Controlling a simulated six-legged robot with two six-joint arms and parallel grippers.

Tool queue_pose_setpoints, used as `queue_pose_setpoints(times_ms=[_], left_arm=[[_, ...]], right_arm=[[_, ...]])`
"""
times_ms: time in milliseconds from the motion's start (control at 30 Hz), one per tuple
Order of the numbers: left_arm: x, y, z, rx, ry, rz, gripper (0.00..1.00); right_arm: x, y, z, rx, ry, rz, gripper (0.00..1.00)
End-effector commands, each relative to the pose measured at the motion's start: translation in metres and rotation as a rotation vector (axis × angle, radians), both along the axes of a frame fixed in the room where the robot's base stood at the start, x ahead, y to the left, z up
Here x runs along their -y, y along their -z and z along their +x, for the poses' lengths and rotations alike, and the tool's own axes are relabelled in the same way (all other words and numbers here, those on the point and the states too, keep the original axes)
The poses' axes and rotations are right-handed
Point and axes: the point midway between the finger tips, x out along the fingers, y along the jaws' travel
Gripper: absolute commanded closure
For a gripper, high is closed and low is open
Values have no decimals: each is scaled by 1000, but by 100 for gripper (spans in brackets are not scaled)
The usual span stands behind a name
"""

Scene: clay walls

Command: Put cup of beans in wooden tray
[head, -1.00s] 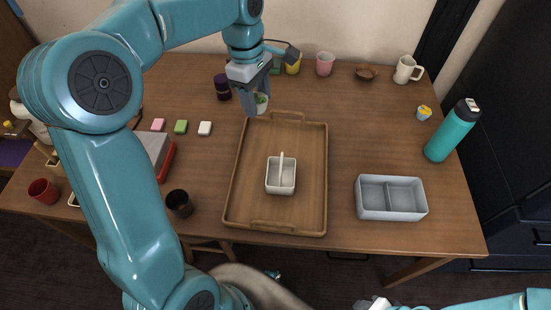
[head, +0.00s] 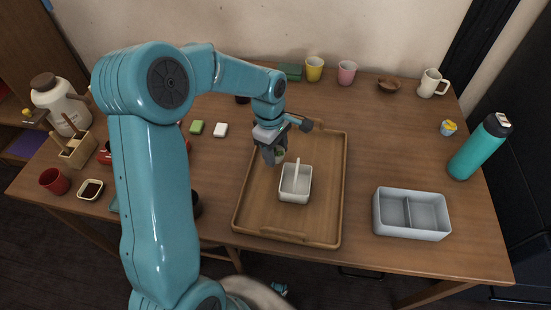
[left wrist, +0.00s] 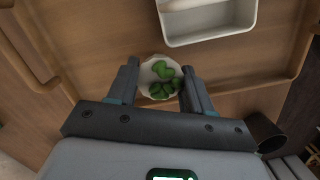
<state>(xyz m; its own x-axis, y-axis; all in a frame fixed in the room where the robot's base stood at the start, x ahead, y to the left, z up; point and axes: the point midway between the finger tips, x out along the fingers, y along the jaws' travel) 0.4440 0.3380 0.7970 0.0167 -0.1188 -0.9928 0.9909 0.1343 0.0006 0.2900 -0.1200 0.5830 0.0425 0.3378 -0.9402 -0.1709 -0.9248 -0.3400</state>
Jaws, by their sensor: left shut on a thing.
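The cup of beans is a small white cup (left wrist: 145,72) with green beans inside, seen from above in the left wrist view. My left gripper (head: 272,158) is shut on it, with one finger on each side. In the head view the gripper mostly hides the cup (head: 280,155). The wooden tray (head: 262,207) lies on the table, and the gripper is over its left part, near the white handled basket. I cannot tell whether the cup touches the tray floor. My right gripper is not in view.
A white basket with an upright handle (head: 295,190) stands in the tray. A grey two-part box (head: 411,228) and a teal bottle (head: 480,147) stand to the right. A dark cup (left wrist: 265,133) is near the tray. The tray's right side is clear.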

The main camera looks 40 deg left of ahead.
Motion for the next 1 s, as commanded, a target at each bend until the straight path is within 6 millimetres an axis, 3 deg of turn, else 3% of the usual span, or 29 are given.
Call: queue_pose_setpoints(times_ms=[100,200,600,633,700,1000], left_arm=[[0,23,-1,-5,1,-2,79],[0,33,-1,-3,-1,-1,79],[0,39,-1,-1,0,-1,79],[0,37,-1,-1,0,-1,43],[0,37,-1,-1,0,-1,24],[0,34,-1,-1,0,-1,24]], right_arm=[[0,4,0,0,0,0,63],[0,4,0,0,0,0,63],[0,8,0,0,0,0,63],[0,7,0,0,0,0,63],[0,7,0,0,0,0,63],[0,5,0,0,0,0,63]])
